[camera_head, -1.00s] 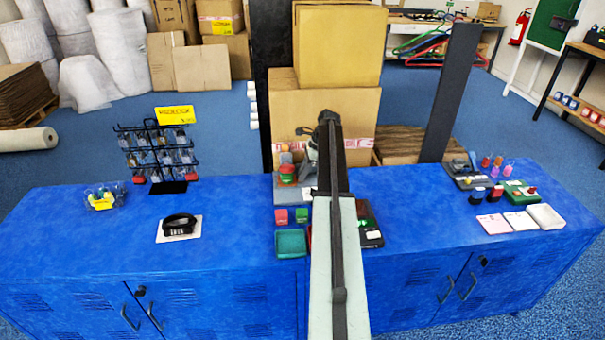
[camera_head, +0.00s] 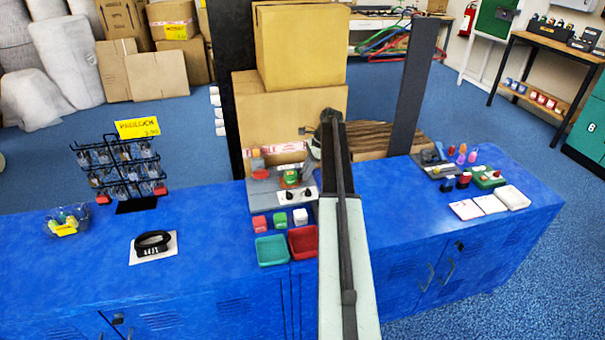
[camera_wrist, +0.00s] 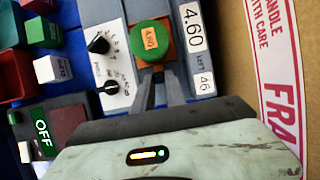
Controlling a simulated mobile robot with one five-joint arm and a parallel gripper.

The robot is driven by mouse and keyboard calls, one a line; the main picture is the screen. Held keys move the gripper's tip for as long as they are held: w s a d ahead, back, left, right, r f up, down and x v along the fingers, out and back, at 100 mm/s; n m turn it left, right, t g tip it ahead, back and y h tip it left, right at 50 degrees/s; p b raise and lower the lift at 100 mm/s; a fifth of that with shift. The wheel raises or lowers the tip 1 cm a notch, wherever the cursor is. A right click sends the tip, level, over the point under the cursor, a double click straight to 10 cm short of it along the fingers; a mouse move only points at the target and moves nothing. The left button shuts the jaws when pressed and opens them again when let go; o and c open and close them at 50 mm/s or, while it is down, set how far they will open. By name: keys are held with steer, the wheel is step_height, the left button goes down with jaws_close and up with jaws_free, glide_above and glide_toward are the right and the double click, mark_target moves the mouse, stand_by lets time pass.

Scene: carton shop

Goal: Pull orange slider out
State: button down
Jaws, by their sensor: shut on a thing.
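The orange slider (camera_wrist: 171,46) shows in the wrist view as an orange-brown block under a round green piece (camera_wrist: 150,38) with an orange 4.60 label. The green piece (camera_head: 291,175) also shows in the head view, on the grey panel left of my arm. My gripper (camera_wrist: 157,82) is shut at the near end of the slider, its fingers just below the green piece. The contact itself is partly hidden.
A teal tray (camera_head: 272,250) and a red tray (camera_head: 303,241) lie in front of the panel, with small red, green and white blocks behind them. Cardboard boxes (camera_head: 290,110) stand behind the blue counter (camera_head: 215,235). A dark post (camera_head: 405,100) stands right of my arm.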

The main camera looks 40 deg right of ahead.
steer(key=c, duration=1.4)
jaws_free()
steer(key=shift+d, duration=0.2)
steer(key=shift+o, duration=0.2)
steer(key=shift+w+a, duration=0.15)
steer(key=shift+a, duration=0.1)
steer(key=p+v, duration=0.7)
steer(key=shift+d+r, duration=0.15)
steer(key=shift+r, duration=0.2)
steer(key=shift+f, duration=0.1)
